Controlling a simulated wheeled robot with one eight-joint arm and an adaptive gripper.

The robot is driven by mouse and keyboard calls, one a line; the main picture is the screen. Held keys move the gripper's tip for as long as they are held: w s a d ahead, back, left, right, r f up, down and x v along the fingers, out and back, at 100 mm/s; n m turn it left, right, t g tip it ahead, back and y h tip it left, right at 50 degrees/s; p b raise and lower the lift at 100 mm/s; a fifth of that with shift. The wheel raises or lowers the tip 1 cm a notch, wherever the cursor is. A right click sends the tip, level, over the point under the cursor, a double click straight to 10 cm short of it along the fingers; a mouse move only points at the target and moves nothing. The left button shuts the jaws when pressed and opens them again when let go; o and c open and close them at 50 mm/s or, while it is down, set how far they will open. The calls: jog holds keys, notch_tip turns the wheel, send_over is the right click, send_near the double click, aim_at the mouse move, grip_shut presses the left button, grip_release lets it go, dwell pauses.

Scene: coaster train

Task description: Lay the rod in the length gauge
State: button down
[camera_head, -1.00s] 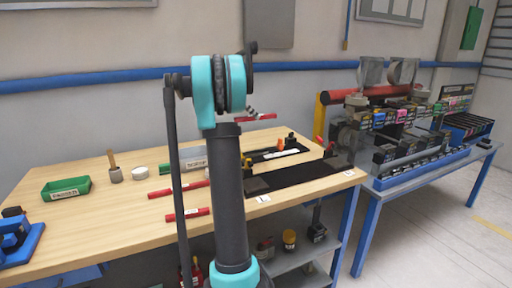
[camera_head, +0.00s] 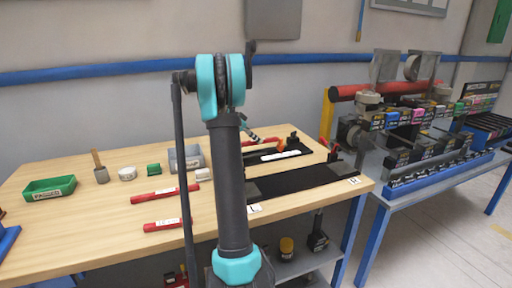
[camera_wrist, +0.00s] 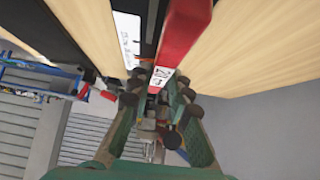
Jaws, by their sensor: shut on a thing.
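A red rod with a white label (camera_wrist: 178,40) is in my gripper (camera_wrist: 157,92), whose fingers are closed around it in the wrist view. In the head view the held rod (camera_head: 262,142) shows partly behind my arm, close over a long dark fixture with a white strip (camera_head: 281,155), which looks like the length gauge. I cannot tell whether the rod touches it. My gripper (camera_head: 250,136) is mostly hidden by my arm there. Two other red rods, one farther back (camera_head: 165,194) and one nearer (camera_head: 166,224), lie on the wooden bench.
A black mat (camera_head: 300,182) lies in front of the fixture. A green tray (camera_head: 50,190), a wooden-handled pot (camera_head: 101,172), a white round item (camera_head: 127,174) and a grey box (camera_head: 187,160) stand to the left. A blue-legged rack table (camera_head: 430,178) stands at right.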

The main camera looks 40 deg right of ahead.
aim_at(256, 144)
jog(key=shift+f, duration=1.95)
jog(key=shift+f, duration=0.3)
jog(key=shift+s+a+f, duration=0.1)
jog(key=shift+a+f, duration=0.05)
jog(key=shift+f, duration=0.1)
jog(key=c, duration=1.4)
grip_release()
jog(key=shift+f, duration=0.15)
